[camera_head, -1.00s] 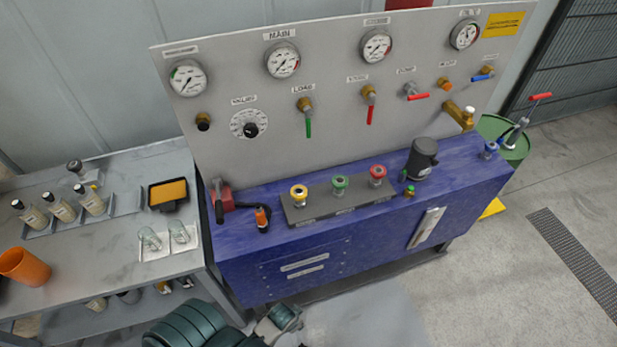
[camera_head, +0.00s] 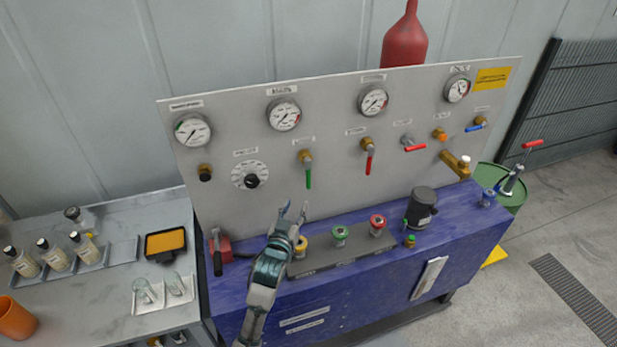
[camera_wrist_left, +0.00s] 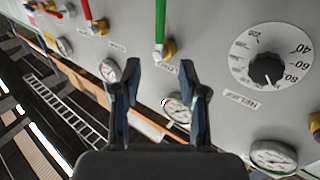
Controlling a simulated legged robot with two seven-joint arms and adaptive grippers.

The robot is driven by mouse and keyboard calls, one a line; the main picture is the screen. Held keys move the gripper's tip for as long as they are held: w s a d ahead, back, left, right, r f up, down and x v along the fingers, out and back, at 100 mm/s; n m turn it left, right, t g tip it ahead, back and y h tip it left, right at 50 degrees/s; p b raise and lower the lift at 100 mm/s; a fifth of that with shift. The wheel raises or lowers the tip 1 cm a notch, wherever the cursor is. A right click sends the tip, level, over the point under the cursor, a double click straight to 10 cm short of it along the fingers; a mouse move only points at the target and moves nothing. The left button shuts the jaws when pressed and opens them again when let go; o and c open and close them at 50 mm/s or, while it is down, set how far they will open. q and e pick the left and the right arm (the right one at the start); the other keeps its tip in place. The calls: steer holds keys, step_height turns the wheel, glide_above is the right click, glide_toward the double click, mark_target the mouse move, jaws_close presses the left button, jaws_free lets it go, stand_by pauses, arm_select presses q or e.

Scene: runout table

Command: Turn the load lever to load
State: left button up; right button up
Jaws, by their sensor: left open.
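The load lever (camera_head: 308,174) has a green handle on a brass valve body on the grey panel. Its handle hangs straight down in the head view. It also shows in the left wrist view (camera_wrist_left: 160,24), where the picture is turned over and the handle points up. My left gripper (camera_head: 294,211) is open and empty, below and slightly left of the handle's end in the head view. In the left wrist view its two fingers (camera_wrist_left: 160,68) stand apart, with the lever's brass body just beyond their tips. My right gripper is not in view.
A red-handled valve (camera_head: 369,160) is right of the load lever, and a dial knob (camera_head: 251,175) is left. Gauges line the panel's top. Yellow, green and red knobs (camera_head: 340,236) stand on the blue bench (camera_head: 360,275) near my left arm. A side table (camera_head: 100,270) holds bottles.

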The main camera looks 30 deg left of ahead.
mark_target(308, 178)
arm_select(q)
steer(key=p+x, duration=0.1)
steer(key=x, duration=1.4)
steer(key=shift+w+f, duration=0.1)
steer(key=shift+f, duration=0.05)
jaws_close()
